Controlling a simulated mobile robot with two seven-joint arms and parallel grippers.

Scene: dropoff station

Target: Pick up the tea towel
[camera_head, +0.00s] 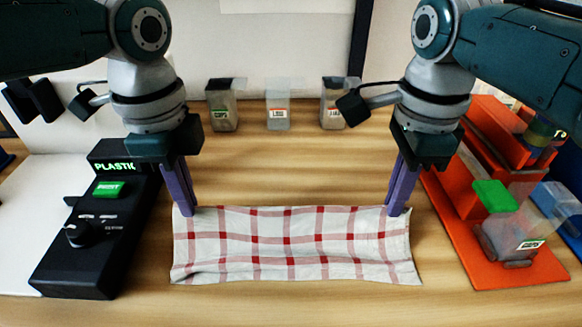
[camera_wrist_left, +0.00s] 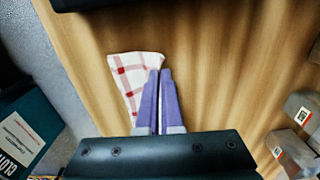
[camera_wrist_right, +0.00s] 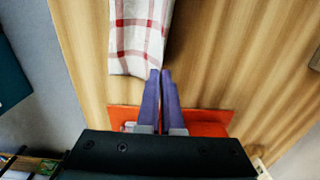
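The tea towel (camera_head: 290,245), white with a red check, is spread wide at the front middle of the table. Its lower edge is wavy, and I cannot tell how much of it rests on the wood. My left gripper (camera_head: 184,212) is shut on its far left corner. My right gripper (camera_head: 398,212) is shut on its far right corner. In the left wrist view the towel (camera_wrist_left: 135,75) shows beside the closed fingers (camera_wrist_left: 160,72), partly hidden by the gripper body. In the right wrist view the towel (camera_wrist_right: 138,40) runs upward from the fingertips (camera_wrist_right: 160,73).
A black console (camera_head: 85,245) with a "PLASTIC" display stands left of the towel. An orange stand (camera_head: 500,270) with a green-lidded clear container (camera_head: 510,235) is at the right. Three small containers (camera_head: 278,110) stand at the back. Bare wood lies between them and the towel.

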